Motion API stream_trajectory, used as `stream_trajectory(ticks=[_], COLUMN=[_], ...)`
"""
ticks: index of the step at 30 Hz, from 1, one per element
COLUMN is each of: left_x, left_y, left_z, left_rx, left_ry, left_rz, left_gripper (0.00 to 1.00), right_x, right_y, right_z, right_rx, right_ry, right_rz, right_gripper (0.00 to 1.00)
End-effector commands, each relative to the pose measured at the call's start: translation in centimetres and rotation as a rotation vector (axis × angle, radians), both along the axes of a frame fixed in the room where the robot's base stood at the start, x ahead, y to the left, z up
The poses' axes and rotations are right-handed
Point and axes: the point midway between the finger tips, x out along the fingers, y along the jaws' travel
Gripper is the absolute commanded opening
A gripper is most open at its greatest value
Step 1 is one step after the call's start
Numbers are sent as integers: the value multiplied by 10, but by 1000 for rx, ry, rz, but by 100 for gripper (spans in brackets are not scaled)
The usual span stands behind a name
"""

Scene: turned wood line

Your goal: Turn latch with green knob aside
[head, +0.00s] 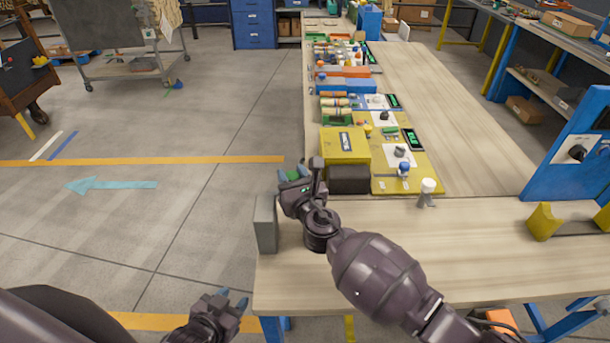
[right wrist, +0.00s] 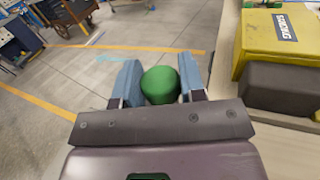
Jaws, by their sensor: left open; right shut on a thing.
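The green knob (right wrist: 160,85) sits between the two blue-padded fingers of my right gripper (right wrist: 161,84) in the right wrist view. My right gripper (head: 291,172) is shut on it at the table's left edge in the head view, where only a little green shows. The latch body under the knob is hidden, so I cannot tell its angle. My left gripper (head: 229,300) is open and empty, low over the floor left of the table.
A yellow box (head: 345,145) and a dark block (head: 349,179) stand close right of my right gripper. A grey upright block (head: 266,223) stands at the table's left edge. A white-topped peg (head: 428,187) stands farther right. The front tabletop (head: 510,240) is largely clear.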

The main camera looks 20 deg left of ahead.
Motion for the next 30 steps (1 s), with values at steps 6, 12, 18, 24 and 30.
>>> stream_trajectory(ticks=[6, 12, 18, 24, 30], left_x=[0, 0, 0, -1, -2], left_y=[0, 0, 0, 0, 0], left_z=[-1, -1, -1, -1, 0], left_rx=[0, 0, 0, 0, 1], left_ry=[1, 1, 2, 3, 4], left_rz=[0, 0, 0, 0, 1], left_gripper=[43, 43, 43, 43, 43], right_x=[-2, -2, -2, -1, -4], right_y=[4, 4, 4, 3, 0], right_z=[1, 1, 1, 0, 0], right_rx=[3, 3, 3, 1, 1], right_ry=[1, 0, 0, 0, 1], right_rz=[-5, -4, -4, -5, -5], right_gripper=[0, 0, 59, 62, 62])
